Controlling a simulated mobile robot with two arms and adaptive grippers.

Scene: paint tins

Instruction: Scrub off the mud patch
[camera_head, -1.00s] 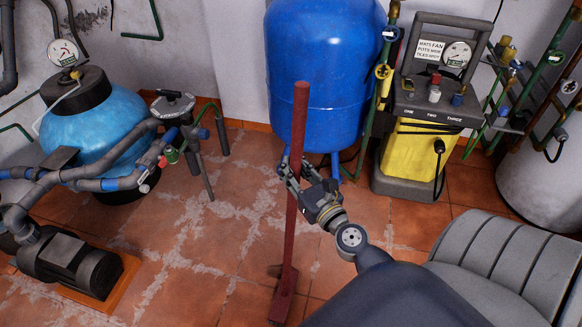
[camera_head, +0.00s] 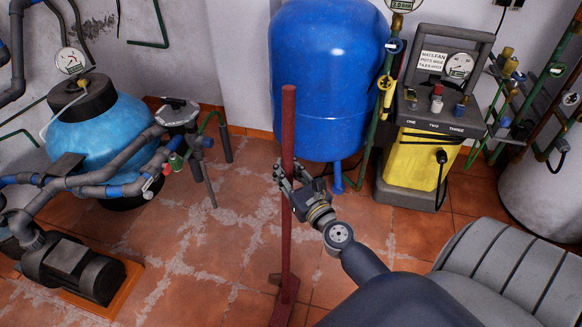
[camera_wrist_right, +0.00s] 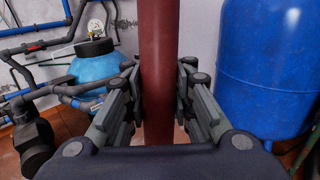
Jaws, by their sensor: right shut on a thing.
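A long dark red scrubbing brush or broom (camera_head: 287,235) stands nearly upright in the middle of the head view. Its head (camera_head: 284,308) is low, at or near the tiled floor; I cannot tell whether it touches. My right gripper (camera_head: 287,180) is shut around the upper part of the handle. In the right wrist view the handle (camera_wrist_right: 157,45) runs upright between the two fingers. No clear mud patch can be told from the pale worn marks (camera_head: 180,245) on the tiles. My left gripper is not in view.
A blue tank (camera_head: 325,80) stands close behind the handle. A yellow and grey machine (camera_head: 415,155) is at the right. A light blue filter vessel (camera_head: 105,130), pipes and a pump (camera_head: 75,270) fill the left. The floor between is open.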

